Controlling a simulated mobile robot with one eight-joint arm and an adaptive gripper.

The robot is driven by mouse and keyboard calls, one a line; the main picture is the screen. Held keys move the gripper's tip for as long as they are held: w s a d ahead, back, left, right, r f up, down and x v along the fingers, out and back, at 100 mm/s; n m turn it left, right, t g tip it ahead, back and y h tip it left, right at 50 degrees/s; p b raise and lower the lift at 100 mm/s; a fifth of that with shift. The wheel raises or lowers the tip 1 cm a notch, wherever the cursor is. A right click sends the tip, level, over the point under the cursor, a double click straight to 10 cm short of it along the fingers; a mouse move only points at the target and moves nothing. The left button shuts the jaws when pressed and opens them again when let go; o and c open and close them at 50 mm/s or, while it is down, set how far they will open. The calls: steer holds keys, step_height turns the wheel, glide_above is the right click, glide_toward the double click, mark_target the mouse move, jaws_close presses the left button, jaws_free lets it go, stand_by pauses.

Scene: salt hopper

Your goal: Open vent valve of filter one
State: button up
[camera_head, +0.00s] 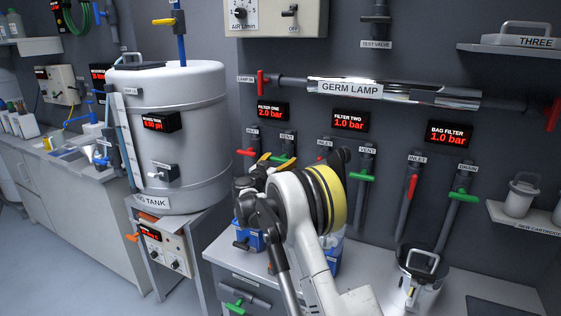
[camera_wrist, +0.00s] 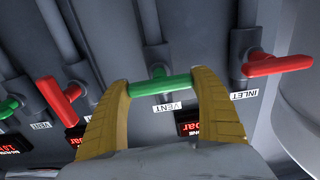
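The green vent handle of filter one (camera_wrist: 162,86) lies crosswise on its pipe in the wrist view, beside an upside-down VENT label (camera_wrist: 168,107). The two yellow fingers of my gripper (camera_wrist: 161,82) reach its two ends, with no clear gap between fingers and handle, so it looks clamped end to end. In the head view my arm partly hides my gripper (camera_head: 268,162) at this handle (camera_head: 280,159). The filter one display (camera_head: 271,112) reads 2.0 bar.
Filter one's red inlet handle (camera_wrist: 278,64) is close on the right in the wrist view. Filter two's red inlet handle (camera_wrist: 58,101) and green vent handle (camera_wrist: 9,106) are on the left. The big tank (camera_head: 180,120) stands left of the arm in the head view.

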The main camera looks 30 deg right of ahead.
steer(key=shift+n, duration=0.3)
steer(key=n, duration=0.3)
steer(key=shift+n+p, duration=0.3)
steer(key=n, duration=0.4)
steer(key=shift+a+f+n, duration=0.1)
steer(key=shift+n, duration=0.2)
steer(key=n, duration=0.4)
steer(key=shift+p, duration=0.35)
steer(key=shift+f+n, duration=0.1)
steer(key=shift+n, duration=2.4)
steer(key=o, duration=1.2)
